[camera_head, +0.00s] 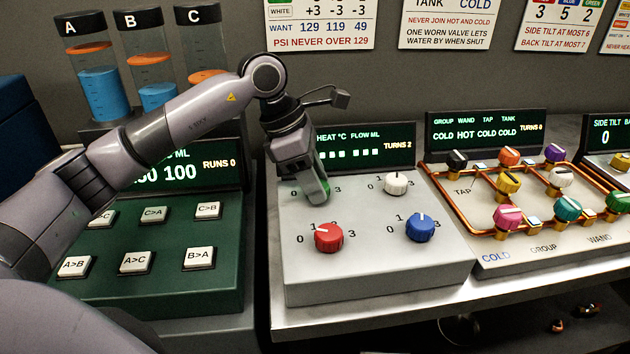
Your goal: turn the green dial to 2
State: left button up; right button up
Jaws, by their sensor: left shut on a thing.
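The green dial (327,187) is on the grey dial box at the upper left of its dials. Only a sliver of green shows at my gripper's tip, and its pointer is hidden. My left gripper (318,194) comes down from above and is shut on the green dial. My right gripper is not in view.
The same box has a red dial (328,237), a blue dial (420,228) and a white dial (396,183) close by. A green button panel (150,290) stands left under my arm. A valve panel with copper pipes (470,225) stands right.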

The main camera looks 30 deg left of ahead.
aim_at(301, 193)
pick_arm(q)
jog(key=shift+w+m+g, duration=0.1)
jog(key=shift+m+g, duration=0.7)
jog(key=shift+m, duration=1.4)
jog(key=o, duration=1.1)
jog(key=shift+c, duration=0.2)
jog(key=v, duration=0.7)
jog(key=shift+b, duration=0.3)
jog(key=shift+a, duration=0.15)
